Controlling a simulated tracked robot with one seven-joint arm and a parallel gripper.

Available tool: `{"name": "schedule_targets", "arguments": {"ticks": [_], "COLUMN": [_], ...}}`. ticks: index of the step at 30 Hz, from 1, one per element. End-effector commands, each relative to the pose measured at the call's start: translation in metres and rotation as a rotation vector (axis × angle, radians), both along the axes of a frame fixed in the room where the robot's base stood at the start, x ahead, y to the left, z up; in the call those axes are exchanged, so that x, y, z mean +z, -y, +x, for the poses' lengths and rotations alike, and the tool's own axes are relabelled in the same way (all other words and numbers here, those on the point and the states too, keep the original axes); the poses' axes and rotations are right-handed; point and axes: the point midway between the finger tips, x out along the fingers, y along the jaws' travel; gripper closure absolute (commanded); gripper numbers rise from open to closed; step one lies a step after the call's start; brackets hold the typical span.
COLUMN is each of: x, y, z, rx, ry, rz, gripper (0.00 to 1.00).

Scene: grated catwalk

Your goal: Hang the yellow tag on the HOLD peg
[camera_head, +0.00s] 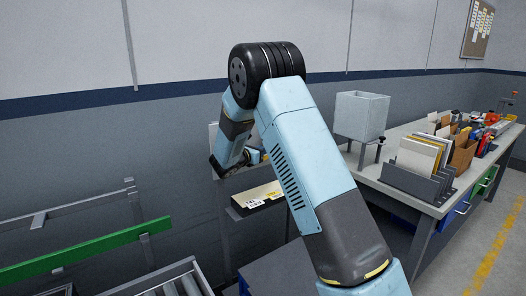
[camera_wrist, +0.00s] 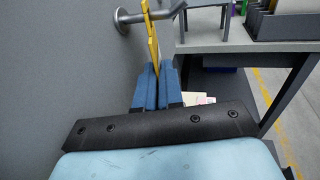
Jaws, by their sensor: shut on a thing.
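My gripper (camera_wrist: 157,84) is shut on the yellow tag (camera_wrist: 153,46), which stands upright and almost edge-on between the blue fingers in the wrist view. A grey metal peg (camera_wrist: 132,17) with a round base juts from the wall at the top of that view. The tag's upper end overlaps the peg; I cannot tell whether the peg passes through the tag or they only line up. No HOLD lettering is readable. In the head view my gripper (camera_head: 255,156) is partly hidden behind my arm, and the tag cannot be made out.
A small shelf (camera_head: 237,212) with labelled cards sits below my gripper. A workbench (camera_head: 392,176) at the right holds a grey bin (camera_head: 361,115) and a file rack (camera_head: 410,182). A green rail (camera_head: 100,245) and a roller conveyor (camera_head: 172,288) lie at lower left.

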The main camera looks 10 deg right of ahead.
Motion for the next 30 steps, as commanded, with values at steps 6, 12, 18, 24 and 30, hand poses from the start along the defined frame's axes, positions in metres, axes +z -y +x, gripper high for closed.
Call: {"name": "schedule_targets", "arguments": {"ticks": [6, 12, 18, 24, 30], "x": [0.0, 0.0, 0.0, 0.001, 0.003], "y": [0.0, 0.0, -0.002, -0.018, -0.049], "z": [0.0, 0.0, -0.001, -0.012, -0.036], "rx": [0.0, 0.0, 0.001, 0.004, 0.005], "ry": [0.0, 0.0, 0.0, 0.0, -0.001], "rz": [0.0, 0.0, 0.0, 0.0, 0.0], "gripper": [0.78, 0.63, 0.63, 0.63, 0.63]}}
